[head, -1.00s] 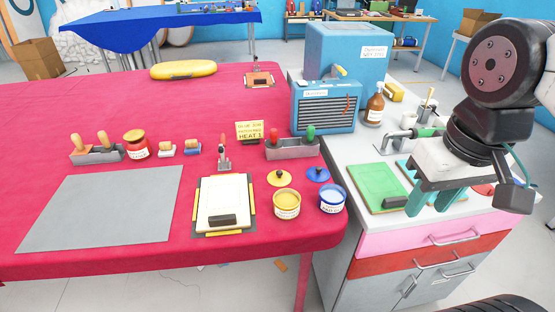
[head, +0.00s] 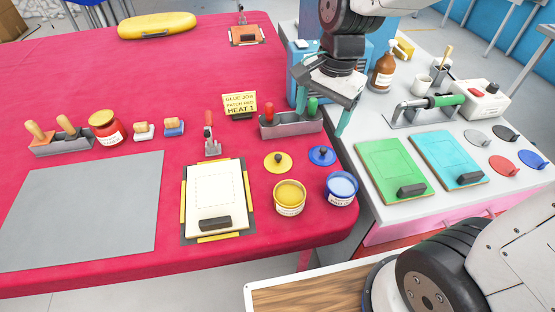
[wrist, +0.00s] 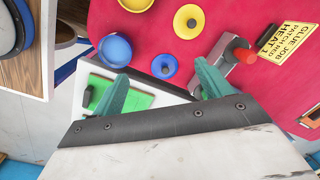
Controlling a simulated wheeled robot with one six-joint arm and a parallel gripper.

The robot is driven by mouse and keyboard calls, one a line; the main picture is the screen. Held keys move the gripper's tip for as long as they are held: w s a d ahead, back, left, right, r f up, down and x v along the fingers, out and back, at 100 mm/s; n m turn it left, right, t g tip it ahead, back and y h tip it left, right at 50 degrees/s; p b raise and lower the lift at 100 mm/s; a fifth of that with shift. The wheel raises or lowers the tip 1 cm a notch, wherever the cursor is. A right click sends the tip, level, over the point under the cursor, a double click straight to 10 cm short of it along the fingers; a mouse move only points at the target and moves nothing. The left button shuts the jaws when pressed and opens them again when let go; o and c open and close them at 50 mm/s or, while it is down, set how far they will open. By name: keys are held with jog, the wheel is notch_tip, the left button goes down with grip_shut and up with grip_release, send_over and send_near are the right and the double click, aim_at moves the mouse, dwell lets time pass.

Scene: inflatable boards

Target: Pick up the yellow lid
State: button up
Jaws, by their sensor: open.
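The yellow lid (head: 278,163) lies flat on the red table, a round disc with a dark knob on top. It is behind the open pot of yellow (head: 289,198) and left of the blue lid (head: 322,156). In the wrist view the yellow lid (wrist: 189,20) is near the top, beyond the fingertips, with the blue lid (wrist: 165,67) closer, between the fingers. My gripper (head: 321,112) is open and empty, its green fingers spread above the table's right edge, behind and right of the yellow lid. It also shows in the wrist view (wrist: 161,75).
A grey holder (head: 290,124) with red and green handled tools stands behind the lids. The open blue pot (head: 341,189) stands in front of the blue lid. A clipboard-like board (head: 214,200) and toggle clamp (head: 211,140) are to the left. Green board (head: 392,168) on the counter.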

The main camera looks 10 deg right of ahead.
aim_at(279, 156)
jog(key=w+a+f+m, duration=0.1)
jog(key=a+f+m, duration=0.1)
jog(key=f, duration=0.3)
jog(key=w+a+f+m, duration=0.2)
jog(key=a+f, duration=0.1)
jog(key=f, duration=0.3)
jog(key=w+a+f+m, duration=0.1)
jog(key=w+a+f, duration=0.1)
jog(key=f, duration=0.4)
jog(key=shift+w+a+m+g, duration=0.2)
jog(key=shift+m+g, duration=0.1)
jog(key=shift+m, duration=0.1)
jog(key=shift+r, duration=0.1)
jog(key=c, duration=1.1)
jog(key=shift+c, duration=0.2)
